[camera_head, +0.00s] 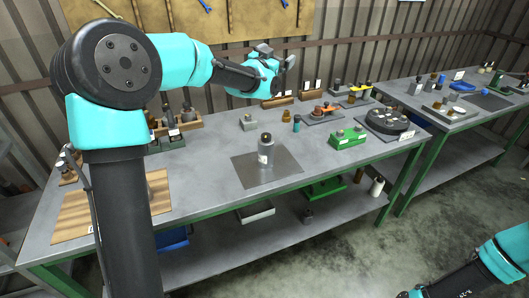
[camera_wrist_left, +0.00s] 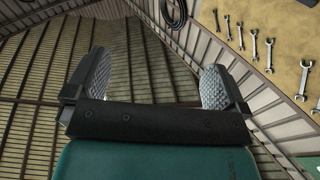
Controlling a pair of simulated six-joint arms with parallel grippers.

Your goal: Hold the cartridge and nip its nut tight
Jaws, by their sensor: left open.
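A grey cylinder with a darker top, which looks like the cartridge (camera_head: 265,150), stands upright on a dark square plate (camera_head: 285,163) at the middle of the bench. Its nut is too small to make out. My left gripper (camera_head: 282,57) is raised above the back of the bench, well away from the cylinder. In the left wrist view my left gripper (camera_wrist_left: 157,82) is open and empty, its two ribbed pads wide apart. My right arm enters at the lower right in front of the bench; its gripper's fingers are out of the picture.
A green block (camera_head: 348,137) and a dark round tray (camera_head: 389,122) stand to the right of the plate. Small parts and racks line the back edge. A wooden board (camera_head: 75,215) lies at the left. Bare bench surrounds the plate. Wrenches (camera_wrist_left: 269,55) hang on a wall board.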

